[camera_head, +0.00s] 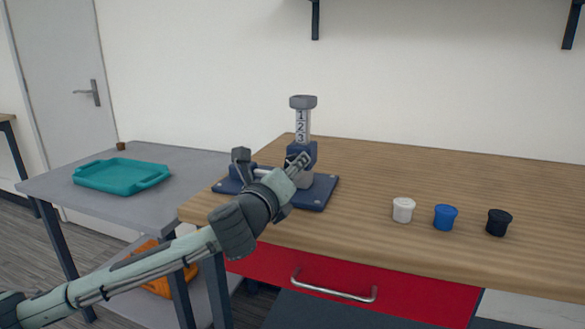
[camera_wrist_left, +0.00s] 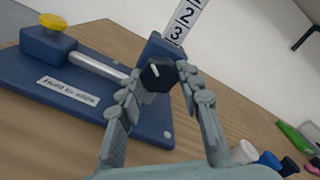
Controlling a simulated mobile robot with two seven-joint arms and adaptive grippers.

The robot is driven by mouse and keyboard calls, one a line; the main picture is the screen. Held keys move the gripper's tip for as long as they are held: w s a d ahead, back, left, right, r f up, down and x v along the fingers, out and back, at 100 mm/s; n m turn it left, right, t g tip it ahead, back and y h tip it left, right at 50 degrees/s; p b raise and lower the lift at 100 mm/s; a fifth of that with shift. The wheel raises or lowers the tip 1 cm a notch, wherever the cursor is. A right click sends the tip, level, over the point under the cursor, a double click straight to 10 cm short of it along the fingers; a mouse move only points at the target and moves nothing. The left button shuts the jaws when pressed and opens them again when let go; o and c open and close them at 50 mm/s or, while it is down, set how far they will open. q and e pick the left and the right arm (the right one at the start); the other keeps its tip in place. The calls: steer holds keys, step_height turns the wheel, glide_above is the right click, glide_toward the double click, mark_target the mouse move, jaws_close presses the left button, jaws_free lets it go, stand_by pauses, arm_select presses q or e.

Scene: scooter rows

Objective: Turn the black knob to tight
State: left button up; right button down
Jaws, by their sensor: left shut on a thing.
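The black knob (camera_wrist_left: 157,75) is on the blue block at the foot of the numbered post, with a short white mark on its face. My left gripper (camera_wrist_left: 159,79) has a fingertip on either side of the knob and is shut on it. In the head view, my left gripper (camera_head: 298,163) reaches the front of the device and hides the knob. The post (camera_head: 302,124) shows 1, 2 and 3 under a grey cap. The device's blue base (camera_head: 318,193) lies flat on the wooden table. My right gripper is not in view.
A metal rod (camera_wrist_left: 98,64) runs along the base to a block with a yellow knob (camera_wrist_left: 53,22). White (camera_head: 403,210), blue (camera_head: 445,217) and black (camera_head: 498,222) cups stand on the wooden table (camera_head: 420,165). A teal tray (camera_head: 121,175) lies on the grey table.

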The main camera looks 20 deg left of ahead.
arm_select(q)
steer(key=m, duration=0.5)
steer(key=shift+a+m, duration=0.1)
steer(key=shift+m, duration=0.3)
steer(key=m, duration=0.4)
steer(key=shift+m, duration=0.3)
steer(key=o, duration=1.2)
steer(key=shift+c, duration=0.2)
steer(key=s, duration=1.2)
steer(key=shift+a, duration=0.25)
steer(key=shift+f, duration=0.1)
